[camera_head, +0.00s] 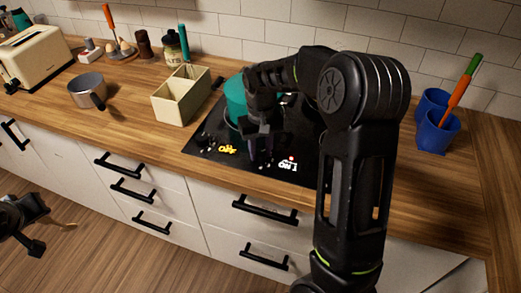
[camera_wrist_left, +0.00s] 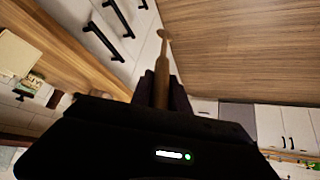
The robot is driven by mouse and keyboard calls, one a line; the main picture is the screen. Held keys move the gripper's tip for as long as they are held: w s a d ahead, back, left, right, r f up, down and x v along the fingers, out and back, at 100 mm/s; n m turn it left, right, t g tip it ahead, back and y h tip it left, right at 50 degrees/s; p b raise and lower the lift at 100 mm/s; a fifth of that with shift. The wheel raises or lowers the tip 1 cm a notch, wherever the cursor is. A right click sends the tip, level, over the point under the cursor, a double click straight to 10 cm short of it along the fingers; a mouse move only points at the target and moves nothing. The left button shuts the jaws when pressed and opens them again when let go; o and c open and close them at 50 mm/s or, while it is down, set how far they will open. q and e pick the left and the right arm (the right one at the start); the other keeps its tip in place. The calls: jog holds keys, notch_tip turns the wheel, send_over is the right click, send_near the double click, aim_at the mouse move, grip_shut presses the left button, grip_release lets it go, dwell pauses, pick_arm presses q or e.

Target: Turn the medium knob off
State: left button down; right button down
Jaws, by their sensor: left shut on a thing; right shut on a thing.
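The black hob (camera_head: 196,146) is set in the wooden worktop, with orange lit marks (camera_head: 227,149) and white lit marks (camera_head: 289,162) near its front edge. My right gripper (camera_head: 262,158) points down at this front edge, between the two sets of marks. It is shut on a knob there, mostly hidden by the fingers; which knob I cannot tell. My left gripper (camera_head: 45,225) is low at the left, away from the hob. It is shut on a wooden spoon (camera_wrist_left: 163,65), which sticks out past its fingers in the left wrist view.
A teal pot (camera_head: 235,98) stands on the hob behind my right gripper, partly hidden by my arm. A beige divided box (camera_head: 177,108) is left of the hob, a metal pan (camera_head: 84,91) farther left. Blue cups (camera_head: 433,140) stand at the right. Drawers with black handles (camera_head: 265,210) are below.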

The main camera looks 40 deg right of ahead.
aim_at(42, 223)
pick_arm(q)
jog(key=shift+f, duration=0.1)
pick_arm(e)
jog(key=shift+n, duration=0.3)
pick_arm(q)
jog(key=shift+f+b, duration=0.45)
jog(key=shift+b, duration=0.1)
pick_arm(e)
jog(key=n, duration=0.3)
pick_arm(q)
jog(key=shift+f+b, duration=0.35)
pick_arm(e)
jog(key=n, duration=0.4)
jog(key=c, duration=1)
grip_release()
jog(key=shift+c, duration=0.2)
jog(key=shift+r, duration=0.1)
pick_arm(q)
jog(key=shift+f+b, duration=0.8)
jog(key=shift+b, duration=0.05)
pick_arm(e)
notch_tip(42, 223, up, 12)
